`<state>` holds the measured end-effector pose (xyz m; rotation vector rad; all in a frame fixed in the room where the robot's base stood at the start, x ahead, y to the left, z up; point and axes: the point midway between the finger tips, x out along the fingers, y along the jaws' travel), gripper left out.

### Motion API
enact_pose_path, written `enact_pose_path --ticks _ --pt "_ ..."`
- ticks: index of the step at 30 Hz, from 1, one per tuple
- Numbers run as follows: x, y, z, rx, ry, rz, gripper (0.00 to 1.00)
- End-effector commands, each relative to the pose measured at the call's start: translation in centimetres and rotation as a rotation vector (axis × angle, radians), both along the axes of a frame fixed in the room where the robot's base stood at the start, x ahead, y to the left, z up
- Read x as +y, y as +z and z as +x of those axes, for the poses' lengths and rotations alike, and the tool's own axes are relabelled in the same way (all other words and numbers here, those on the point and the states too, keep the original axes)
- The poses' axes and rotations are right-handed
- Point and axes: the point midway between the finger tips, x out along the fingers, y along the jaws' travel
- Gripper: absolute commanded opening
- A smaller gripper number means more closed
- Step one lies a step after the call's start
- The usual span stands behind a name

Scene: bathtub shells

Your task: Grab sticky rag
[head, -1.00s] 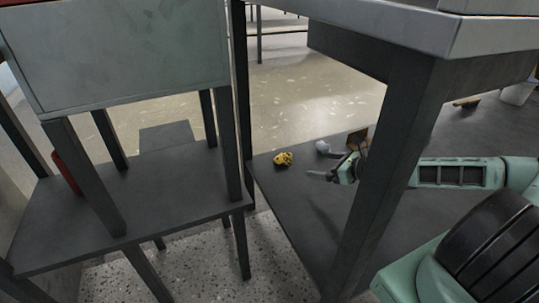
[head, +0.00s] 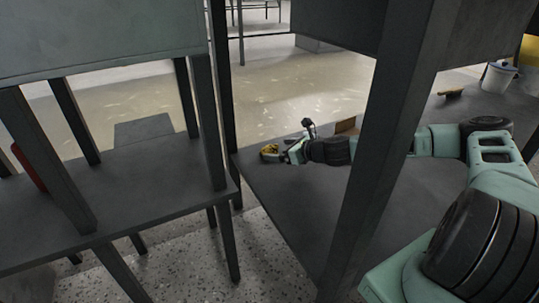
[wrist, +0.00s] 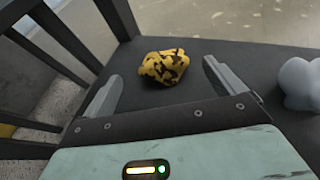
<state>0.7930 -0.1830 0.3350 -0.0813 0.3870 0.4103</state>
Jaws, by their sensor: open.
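The rag (wrist: 164,66) is a crumpled yellow bundle with dark brown blotches. It lies on a dark grey shelf (wrist: 232,52), near the shelf's corner. In the wrist view my gripper (wrist: 160,82) is open and empty, with one finger to the left of the rag and one to the right. The rag lies ahead, between the lines of the two fingers, and neither finger visibly touches it. In the head view the rag (head: 269,151) shows at the tip of my gripper (head: 283,154), partly hidden by it.
A pale blue-grey rounded object (wrist: 299,84) lies right of the gripper. A brown block (head: 345,126) sits behind my arm. A thick dark table leg (head: 375,150) stands in front of the arm. A white bucket (head: 499,77) stands at the far right.

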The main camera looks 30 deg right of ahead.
Motion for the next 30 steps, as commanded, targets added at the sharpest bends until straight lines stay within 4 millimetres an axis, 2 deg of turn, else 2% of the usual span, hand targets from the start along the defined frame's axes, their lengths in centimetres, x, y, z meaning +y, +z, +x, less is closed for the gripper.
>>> enact_pose_path --ticks 1,3,9,19,20,24,30 --pt "0.2 -0.9 0.5 -0.001 0.002 -0.003 0.94" --pt "0.3 -1.4 1.3 -0.001 0.002 -0.003 0.94" --pt "1.0 -2.1 3.2 -0.001 0.003 -0.002 0.94" --pt "1.2 -2.0 3.7 0.000 0.001 0.000 0.94" --pt "1.2 -2.0 3.7 0.000 0.001 0.000 0.89" --pt "1.2 -2.0 3.7 0.000 0.001 0.000 0.50" --pt "1.2 -2.0 3.7 0.000 0.001 0.000 0.47"
